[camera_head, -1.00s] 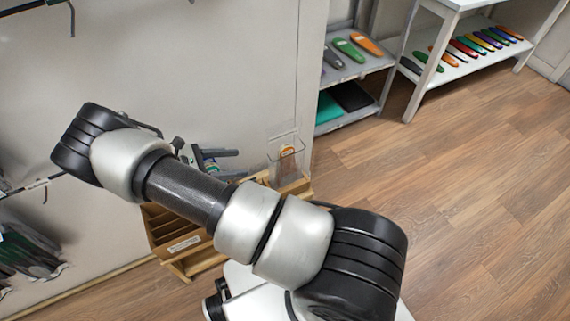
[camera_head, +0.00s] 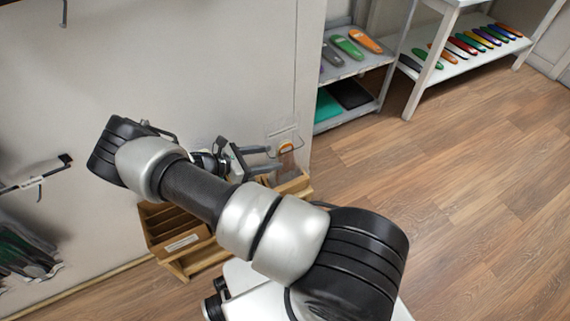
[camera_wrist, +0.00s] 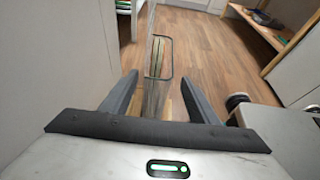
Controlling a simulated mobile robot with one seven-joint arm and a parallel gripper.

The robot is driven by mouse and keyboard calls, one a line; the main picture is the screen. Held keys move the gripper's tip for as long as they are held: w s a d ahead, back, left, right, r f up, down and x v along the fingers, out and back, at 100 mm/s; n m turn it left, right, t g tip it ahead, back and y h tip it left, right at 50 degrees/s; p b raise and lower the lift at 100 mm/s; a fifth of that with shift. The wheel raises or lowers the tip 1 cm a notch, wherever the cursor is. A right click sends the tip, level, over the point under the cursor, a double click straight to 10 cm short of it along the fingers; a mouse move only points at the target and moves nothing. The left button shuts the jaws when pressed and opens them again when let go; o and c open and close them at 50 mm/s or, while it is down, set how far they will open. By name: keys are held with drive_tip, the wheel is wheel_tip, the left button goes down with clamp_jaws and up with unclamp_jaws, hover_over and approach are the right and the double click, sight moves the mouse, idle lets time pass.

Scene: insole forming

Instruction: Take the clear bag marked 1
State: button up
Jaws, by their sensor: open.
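A clear bag (camera_head: 292,166) with an orange item inside stands upright at the right end of a wooden rack. Its number cannot be read. My gripper (camera_head: 274,158) is open, with its fingers pointing right at the bag, their tips overlapping its left side in the head view. In the wrist view, the bag's rim (camera_wrist: 171,62) and its narrow contents show ahead of and between the open fingers (camera_wrist: 159,80). I cannot tell whether the fingers touch the bag.
The wooden rack (camera_head: 180,246) with slots stands against the grey wall panel below my arm. Shelves (camera_head: 352,68) with coloured insoles are at the back, beside a white table (camera_head: 437,75) with more insoles. The wooden floor at right is clear.

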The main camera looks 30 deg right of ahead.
sight(279, 156)
drive_tip(key=x, duration=0.2)
drive_tip(key=b+x, duration=0.1)
drive_tip(key=x, duration=0.1)
drive_tip(key=shift+w+d+f, duration=0.25)
drive_tip(key=shift+d+f, duration=0.05)
drive_tip(key=shift+c, duration=0.5)
